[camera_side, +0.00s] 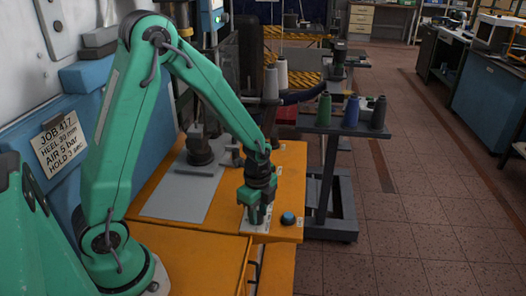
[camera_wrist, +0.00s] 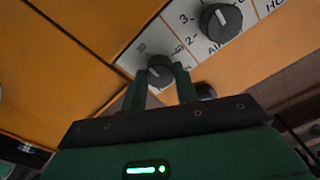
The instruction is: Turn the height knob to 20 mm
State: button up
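The height knob (camera_wrist: 160,69), dark and round with a pale pointer line, sits on a white scale plate (camera_wrist: 130,60). Numbers show around it, but part of the scale is hidden. My gripper (camera_wrist: 161,72) has one green finger on each side of the knob. The gap is about the knob's width; whether the fingers press on it cannot be told. In the side view my gripper (camera_side: 256,214) points down over the white plate at the orange bench's front edge and hides the knob.
Another dark knob (camera_wrist: 220,21) stands close by on the same plate, partly labelled AIR. A blue button (camera_side: 288,219) lies right of my gripper. A card (camera_side: 60,143) reads JOB 417, with heel, air and hold lines. Thread cones stand on a grey stand (camera_side: 330,128).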

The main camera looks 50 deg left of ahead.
jog(key=shift+n, duration=0.4)
jog(key=n, duration=1.2)
jog(key=shift+w+n, duration=0.1)
jog(key=shift+n, duration=0.2)
jog(key=shift+a+n, duration=0.1)
jog(key=shift+n, duration=2.2)
jog(key=o, duration=1)
jog(key=shift+c, duration=0.2)
jog(key=shift+r, duration=0.2)
